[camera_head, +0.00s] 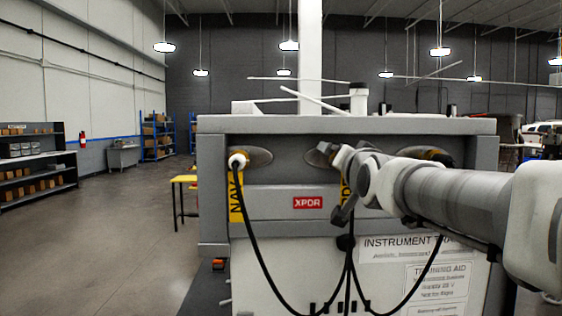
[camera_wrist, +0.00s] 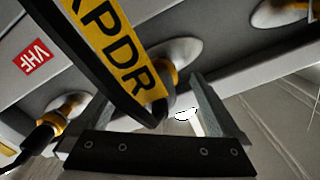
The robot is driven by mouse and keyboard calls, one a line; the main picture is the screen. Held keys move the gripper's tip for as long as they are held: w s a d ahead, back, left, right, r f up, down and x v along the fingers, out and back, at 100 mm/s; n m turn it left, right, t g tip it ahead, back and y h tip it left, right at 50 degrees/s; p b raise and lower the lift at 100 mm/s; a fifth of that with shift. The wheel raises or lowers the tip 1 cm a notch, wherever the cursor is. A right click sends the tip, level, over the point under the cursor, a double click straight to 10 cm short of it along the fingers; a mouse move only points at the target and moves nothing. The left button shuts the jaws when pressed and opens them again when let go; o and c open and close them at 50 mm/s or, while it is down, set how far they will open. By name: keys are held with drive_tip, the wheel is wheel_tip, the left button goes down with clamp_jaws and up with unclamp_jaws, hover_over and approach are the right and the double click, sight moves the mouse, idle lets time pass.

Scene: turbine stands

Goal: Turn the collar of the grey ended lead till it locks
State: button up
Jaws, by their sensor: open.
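In the wrist view my gripper (camera_wrist: 160,108) is open, and its right finger stands beside a gold-yellow collar (camera_wrist: 167,76) at the middle socket (camera_wrist: 181,50). A yellow XPDR tag (camera_wrist: 112,55) and a black lead cross in front of its left side. A bright white piece (camera_wrist: 186,114) shows between the fingers. I see no clear contact with the collar. In the head view my gripper (camera_head: 340,170) is at the middle socket and mostly covers it. The lead end there looks grey (camera_head: 323,149), but I cannot tell its lock state.
A white-ended lead (camera_head: 237,160) sits in the left socket, above a NAV tag (camera_head: 237,198). My arm partly hides the right socket (camera_head: 432,156). Black leads (camera_head: 262,255) hang below the panel. The wrist view shows another gold-collared plug (camera_wrist: 47,128) at lower left. Floor at left is clear.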

drive_tip(key=s+b, duration=0.1)
drive_tip(key=s, duration=0.3)
drive_tip(key=shift+s, duration=0.4)
drive_tip(key=shift+c, duration=1.4)
drive_tip(key=w+m+p, duration=0.1)
drive_tip(key=m, duration=0.9)
drive_tip(key=w+m+p, duration=0.1)
drive_tip(key=m+p, duration=0.1)
drive_tip(key=m, duration=0.8)
drive_tip(key=w+f+m+p, duration=0.1)
drive_tip(key=m+p, duration=0.1)
drive_tip(key=m, duration=0.7)
drive_tip(key=shift+w+a+m, duration=0.1)
drive_tip(key=shift+w+m, duration=0.1)
drive_tip(key=shift+m, duration=0.2)
drive_tip(key=shift+w+r+b, duration=0.35)
drive_tip(key=shift+w+b, duration=0.2)
drive_tip(key=shift+w, duration=0.3)
